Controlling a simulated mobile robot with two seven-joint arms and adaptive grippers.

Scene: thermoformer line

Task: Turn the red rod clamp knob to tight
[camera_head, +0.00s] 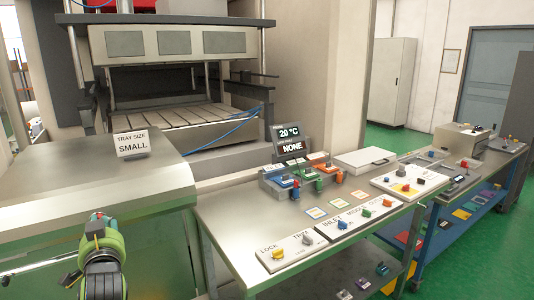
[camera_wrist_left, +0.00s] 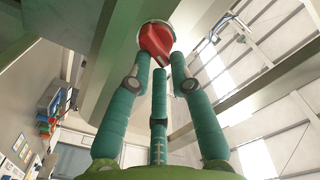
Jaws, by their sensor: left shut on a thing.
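The red rod clamp knob (camera_wrist_left: 155,42) is at the top centre of the left wrist view, on a pale round base under a grey-green surface. Its raised ridge slants toward lower right. My left gripper (camera_wrist_left: 160,64) has its teal fingers closed around the knob, with two fingertips at its sides and a middle finger below. In the head view, my left arm's green and black end is at the lower left, before the steel cabinet front. I cannot read any tight or loose marking. My right gripper is in neither view.
A steel cabinet (camera_head: 60,210) with a "TRAY SIZE SMALL" sign (camera_head: 132,143) stands beside the left arm. A steel table (camera_head: 225,215) to the right carries a labelled knob panel (camera_head: 300,246), coloured blocks and a display reading 20 °C, NONE (camera_head: 290,138).

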